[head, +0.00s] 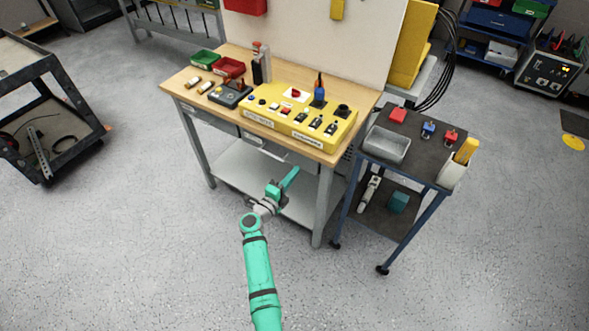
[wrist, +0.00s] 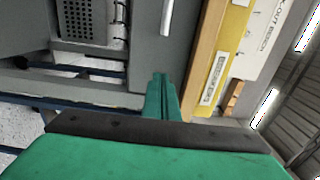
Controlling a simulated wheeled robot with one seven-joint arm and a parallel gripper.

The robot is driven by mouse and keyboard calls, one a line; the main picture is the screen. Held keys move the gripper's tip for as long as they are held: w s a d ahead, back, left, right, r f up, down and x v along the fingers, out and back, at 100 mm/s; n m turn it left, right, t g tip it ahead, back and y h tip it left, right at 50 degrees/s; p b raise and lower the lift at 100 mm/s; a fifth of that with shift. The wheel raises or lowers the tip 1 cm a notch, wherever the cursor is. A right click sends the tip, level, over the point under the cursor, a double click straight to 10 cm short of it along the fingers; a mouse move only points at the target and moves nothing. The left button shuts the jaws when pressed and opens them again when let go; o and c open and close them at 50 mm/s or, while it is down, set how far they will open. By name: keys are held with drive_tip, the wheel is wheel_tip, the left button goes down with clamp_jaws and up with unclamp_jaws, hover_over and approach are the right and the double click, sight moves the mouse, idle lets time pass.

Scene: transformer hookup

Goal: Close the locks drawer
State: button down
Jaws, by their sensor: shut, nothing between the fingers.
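A workbench (head: 215,60) with a wooden top has grey drawer fronts under its front edge, a left one (head: 208,118) and a right one (head: 268,147). I cannot read which is the locks drawer, nor tell how far either stands out. In the wrist view a grey drawer front (wrist: 145,55) with a pale bar handle (wrist: 166,18) lies just beyond my fingers. My green gripper (wrist: 162,88) is shut and empty, its tips close to that front; contact cannot be told. In the head view my gripper (head: 291,178) is below the bench top, before the lower shelf.
A yellow panel (head: 300,118) with switches and red and green bins (head: 229,67) stand on the bench. A blue-legged cart (head: 410,175) with a metal tray stands close to the right. A dark frame (head: 60,125) stands far left. The floor in front is clear.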

drive_tip(key=v, duration=0.9)
drive_tip(key=shift+s+a, duration=0.15)
drive_tip(key=shift+s, duration=0.2)
drive_tip(key=s+d+r+n+t+y, duration=0.1)
drive_tip(key=s+d+n+t+y, duration=0.3)
drive_tip(key=s, duration=0.6)
drive_tip(key=s+d+r+n+t, duration=0.1)
drive_tip(key=s+d+n, duration=0.1)
drive_tip(key=s+n, duration=0.55)
drive_tip(key=s+a+r+n+g+y, duration=0.1)
drive_tip(key=s+n, duration=0.3)
drive_tip(key=s, duration=0.5)
drive_tip(key=s+a+r+n+g+y, duration=0.1)
drive_tip(key=s+r+n+g+y, duration=0.1)
drive_tip(key=s, duration=0.8)
drive_tip(key=s+a+r+n+g+y, duration=0.1)
drive_tip(key=s+r+n+y, duration=0.2)
drive_tip(key=s, duration=0.7)
drive_tip(key=shift+s+a+r+n, duration=0.2)
drive_tip(key=shift+r+n, duration=0.95)
drive_tip(key=shift+n, duration=1)
